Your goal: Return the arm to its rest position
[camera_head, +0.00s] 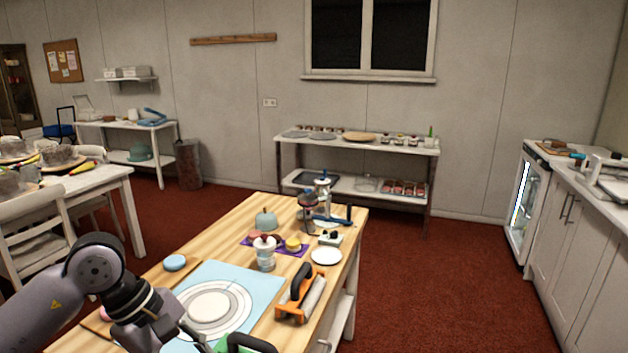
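My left arm comes in from the lower left, bent at a dark joint above the near end of a wooden table (226,232). My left gripper (193,332) is low in the picture, near the front left edge of a light blue mat (262,283). Its fingers are small and partly cut off, so I cannot tell whether they are open or shut. A green and black item (246,343) shows right beside it at the bottom edge; I cannot tell whether they touch. My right gripper is out of view.
An orange-framed roller tool (301,293), a white plate (326,256), a jar (265,254), a purple mat (297,250) and a blue round item (175,262) are on the table. A white chair (35,240) stands at left. Red floor is free at right.

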